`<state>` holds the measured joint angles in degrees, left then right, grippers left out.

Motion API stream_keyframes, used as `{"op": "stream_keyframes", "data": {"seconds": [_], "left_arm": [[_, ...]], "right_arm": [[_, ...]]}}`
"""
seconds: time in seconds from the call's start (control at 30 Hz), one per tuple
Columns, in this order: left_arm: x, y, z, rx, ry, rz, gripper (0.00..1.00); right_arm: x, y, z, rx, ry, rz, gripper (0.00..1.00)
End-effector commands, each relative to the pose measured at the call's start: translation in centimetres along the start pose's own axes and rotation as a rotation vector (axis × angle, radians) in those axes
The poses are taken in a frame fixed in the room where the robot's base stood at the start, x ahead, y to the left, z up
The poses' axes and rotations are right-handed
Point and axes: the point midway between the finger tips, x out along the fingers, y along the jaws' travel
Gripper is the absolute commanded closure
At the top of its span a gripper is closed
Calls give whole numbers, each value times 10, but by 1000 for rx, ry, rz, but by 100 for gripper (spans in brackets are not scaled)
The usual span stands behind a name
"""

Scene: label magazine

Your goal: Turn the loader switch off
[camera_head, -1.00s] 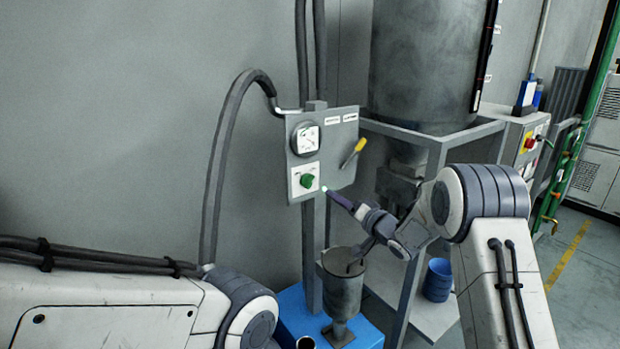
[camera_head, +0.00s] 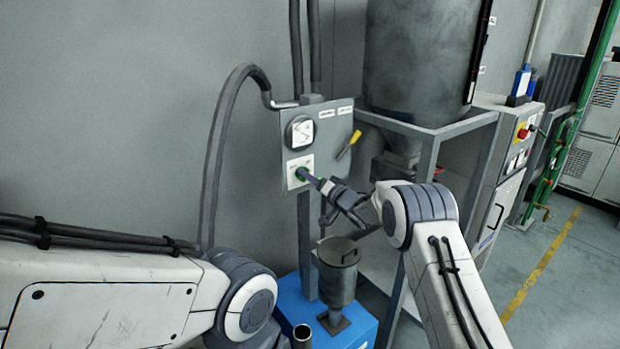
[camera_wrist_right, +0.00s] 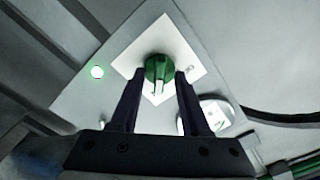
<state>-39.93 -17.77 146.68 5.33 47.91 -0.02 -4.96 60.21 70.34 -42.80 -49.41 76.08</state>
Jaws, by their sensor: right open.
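A green rotary switch (camera_head: 301,173) sits on a white square plate low on the grey control panel (camera_head: 334,123). In the right wrist view the green knob (camera_wrist_right: 158,68) shows a pale pointer mark toward the bottom of the picture. My right gripper (camera_head: 310,178) is at the switch and partly covers it. In the right wrist view my right gripper (camera_wrist_right: 157,84) is open, with one finger on each side of the knob and visible gaps. I cannot tell contact. My left arm shows at the lower left, but its gripper is not in view.
A round gauge (camera_head: 300,132) is above the switch, and a yellow-handled lever (camera_head: 349,144) is to its right. A green lamp (camera_wrist_right: 97,71) glows on the panel. A grey metal canister (camera_head: 338,275) stands on a blue base below my right gripper.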

Motion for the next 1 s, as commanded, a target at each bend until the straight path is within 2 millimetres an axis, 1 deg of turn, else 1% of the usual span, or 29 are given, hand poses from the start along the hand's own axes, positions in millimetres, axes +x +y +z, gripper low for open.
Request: {"op": "stream_keyframes", "data": {"seconds": [0.13,0.17,0.2,0.27,0.5,0.67,0.87,1.0], "left_arm": [[0,0,0,0,0,0,50],[0,0,0,0,0,0,50],[0,0,0,0,0,0,50],[0,0,0,0,0,0,50],[1,0,0,0,0,0,50],[5,0,0,0,0,0,50],[17,-1,1,0,0,0,50],[29,-2,2,0,0,0,50]], "right_arm": [[0,0,0,0,0,1,54],[0,1,0,0,0,1,61],[0,0,0,0,0,1,77],[0,0,0,0,0,1,100],[-1,1,0,-3,0,1,100],[-1,1,1,-33,0,0,100],[-1,3,2,-133,1,0,100],[-1,4,3,-244,1,1,100]]}}
